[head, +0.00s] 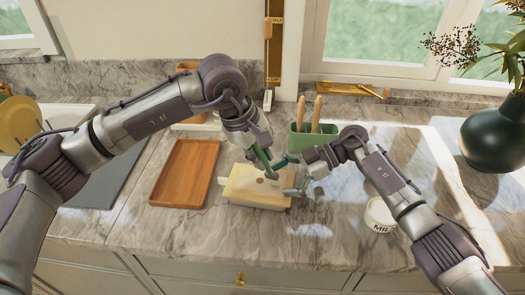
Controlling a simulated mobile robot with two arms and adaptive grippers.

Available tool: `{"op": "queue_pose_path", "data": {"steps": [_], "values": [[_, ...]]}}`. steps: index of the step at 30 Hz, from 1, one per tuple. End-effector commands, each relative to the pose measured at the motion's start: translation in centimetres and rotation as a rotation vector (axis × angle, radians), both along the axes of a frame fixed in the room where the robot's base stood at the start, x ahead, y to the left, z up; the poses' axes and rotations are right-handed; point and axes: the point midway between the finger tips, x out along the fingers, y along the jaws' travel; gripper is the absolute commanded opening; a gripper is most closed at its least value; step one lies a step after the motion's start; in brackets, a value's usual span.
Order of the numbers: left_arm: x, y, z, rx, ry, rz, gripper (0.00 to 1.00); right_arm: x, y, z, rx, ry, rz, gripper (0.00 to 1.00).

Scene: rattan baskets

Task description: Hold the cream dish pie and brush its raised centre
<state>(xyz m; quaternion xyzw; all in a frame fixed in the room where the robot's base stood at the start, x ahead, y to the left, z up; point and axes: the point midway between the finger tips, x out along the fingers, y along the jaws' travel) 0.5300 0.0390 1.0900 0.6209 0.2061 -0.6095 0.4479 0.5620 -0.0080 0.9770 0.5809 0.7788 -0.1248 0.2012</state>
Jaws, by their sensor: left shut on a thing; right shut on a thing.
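The cream dish pie (247,187) sits on the marble counter in the middle of the head view, its pale yellow top facing up. A small darker spot shows near the middle of the top. My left gripper (264,165) is above the pie, shut on a slim green thing that seems to be the brush; its tip is close to the pie's centre, and I cannot tell if it touches. My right gripper (291,182) is at the pie's right side, shut on the dish's edge. The fingers hide part of that side.
A wooden tray (185,174) lies left of the pie. A green holder (312,142) with wooden-handled tools stands behind. A white pot (379,215) lettered "MIL" stands at the right. A dark vase (495,140) is at the far right. The counter in front of the pie is clear.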

Motion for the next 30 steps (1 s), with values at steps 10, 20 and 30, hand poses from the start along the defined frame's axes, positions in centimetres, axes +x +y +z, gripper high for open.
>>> {"op": "queue_pose_path", "data": {"steps": [10, 20, 30], "values": [[-2.4, 0.3, -0.3, 0.000, -0.001, -0.001, 0.00, -0.9, -0.6, -2.9, -0.050, 0.040, -0.001, 0.62], [-3.3, 0.4, -0.4, 0.000, 0.000, 0.001, 0.00, -0.9, -0.6, -2.9, -0.050, 0.040, -0.001, 0.62], [-0.5, 0.1, -0.3, -0.001, 0.000, 0.002, 0.00, -0.9, -0.6, -2.9, -0.050, 0.040, -0.001, 0.62]]}}
